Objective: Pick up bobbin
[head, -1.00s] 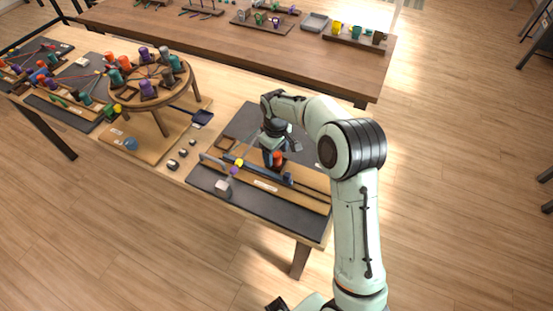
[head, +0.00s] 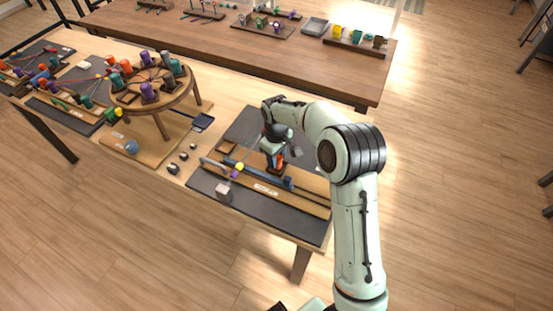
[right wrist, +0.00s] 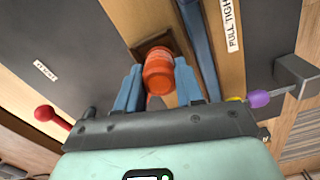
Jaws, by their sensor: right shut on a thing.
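The orange bobbin (right wrist: 158,72) stands at a dark square holder (right wrist: 150,42) on the wooden board. My right gripper (right wrist: 158,88) is shut on it, with one blue finger on each side. In the head view the right gripper (head: 277,156) reaches down over the board, and only a small patch of the orange bobbin (head: 281,160) shows past the fingers. I cannot tell whether the bobbin is clear of its holder. My left gripper is not in view.
A blue rail (head: 257,174) runs along the board close to the gripper. A round wooden braiding stand (head: 155,100) with several bobbins stands further left. A second table (head: 240,50) is behind.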

